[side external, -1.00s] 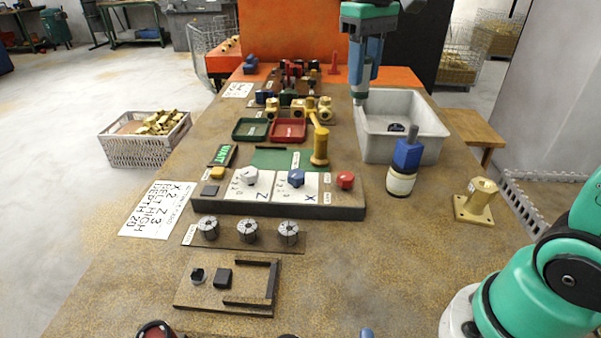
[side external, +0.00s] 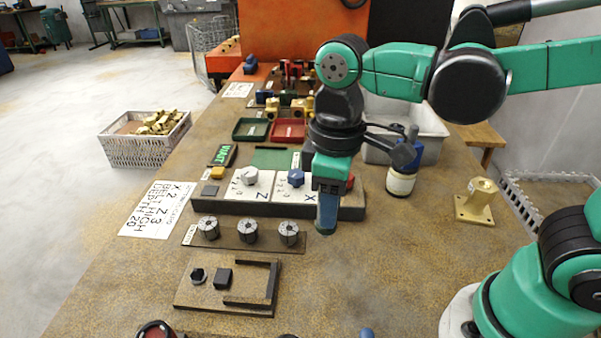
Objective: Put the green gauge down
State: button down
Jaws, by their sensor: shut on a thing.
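My gripper (side external: 326,218) points straight down over the front right end of the dial panel (side external: 235,209), with its blue fingers together. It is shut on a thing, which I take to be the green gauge. The gauge itself cannot be made out, as the fingers and the arm hide what is between them. The fingertips look to be above the table, but the height is hard to tell.
Three grey round pieces (side external: 249,230) sit on a strip left of my gripper. A black-railed board (side external: 205,297) lies in front.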

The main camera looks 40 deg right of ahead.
notch_tip(320, 180, down, 10)
jog(key=shift+r, duration=0.1)
dwell(0.4)
jog(key=shift+f, duration=0.2)
jog(key=c, duration=0.6)
grip_release()
jog(key=shift+o, duration=0.2)
notch_tip(320, 180, up, 12)
jog(key=shift+r, duration=0.1)
jog(key=w+d+f+m+t, duration=0.2)
jog(key=d+m+t, duration=0.4)
jog(key=d, duration=0.3)
jog(key=shift+w+m+t, duration=0.3)
jog(key=shift+m+t, duration=0.1)
jog(key=shift+t, duration=0.2)
